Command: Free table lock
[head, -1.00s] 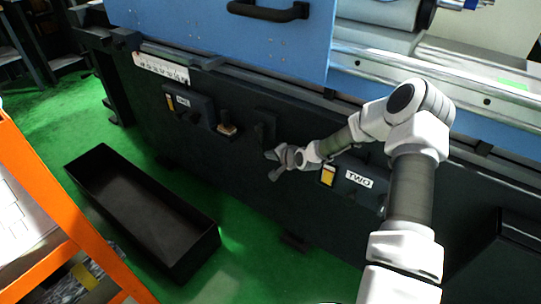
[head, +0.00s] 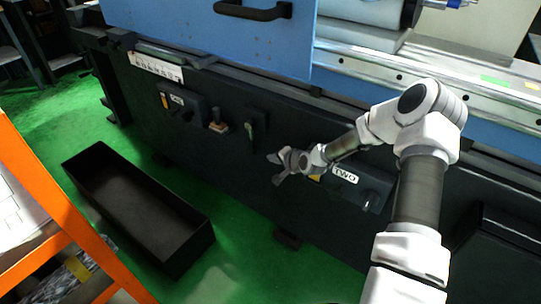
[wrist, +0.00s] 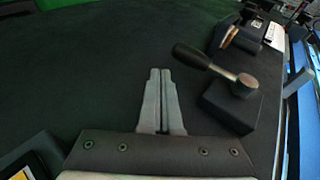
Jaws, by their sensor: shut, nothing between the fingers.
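A small lever (head: 252,132) on a block stands on the dark front panel of the grinder. In the wrist view a lever with a black knob (wrist: 190,56) and a silver hub (wrist: 244,85) sits on a black block (wrist: 225,107), right of my fingers. It appears to be the table lock, though no label shows on it. My gripper (head: 272,170) is in front of the panel, below and slightly right of the lever in the head view. In the wrist view my gripper's fingers (wrist: 159,72) are together, empty and apart from the lever.
A control box marked TWO (head: 345,174) is right of the lever, partly behind my arm. Another box (head: 178,103) and a small knob (head: 218,127) are to the left. A black bin (head: 185,253) and orange frame (head: 60,205) stand lower left. Green floor (head: 235,275) shows between bin and machine.

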